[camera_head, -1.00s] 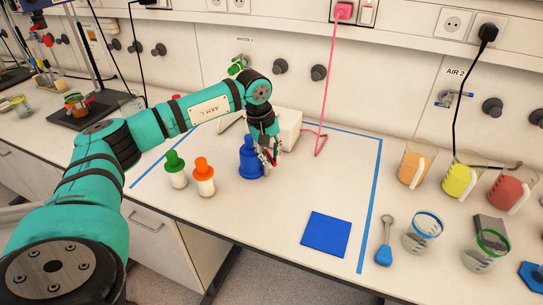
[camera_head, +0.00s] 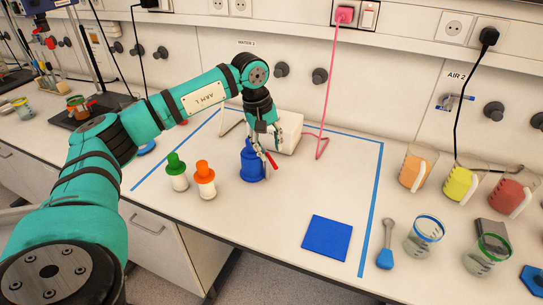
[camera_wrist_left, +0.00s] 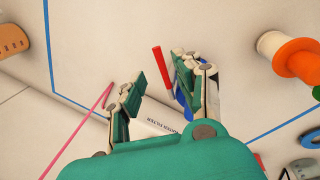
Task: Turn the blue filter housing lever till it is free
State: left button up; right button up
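The blue filter housing (camera_head: 251,170) stands upright on the bench, beside a white box. Its lever shows a red handle (camera_head: 272,160) on the housing's right side. In the left wrist view the red handle (camera_wrist_left: 160,64) and a grey shank lie between my finger planes, close to the right-hand finger. My left gripper (camera_head: 265,143) is above and beside the housing, with its fingers apart. It is open in the left wrist view (camera_wrist_left: 157,84); a gap shows between the handle and the left-hand finger. The fingers hide part of the housing there. My right gripper is out of view.
White bottles with green (camera_head: 176,164) and orange (camera_head: 202,168) tops stand left of the housing. The white filter box (camera_head: 288,133) is behind, with a pink cord (camera_head: 330,95). A blue mat (camera_head: 327,238) lies front right. The bench between is clear.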

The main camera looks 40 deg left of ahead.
pick_arm(q)
notch_tip(320, 180, up, 7)
jog(key=s, duration=0.1)
jog(key=shift+s+a, duration=0.15)
jog(key=shift+a, duration=0.2)
dwell(0.3)
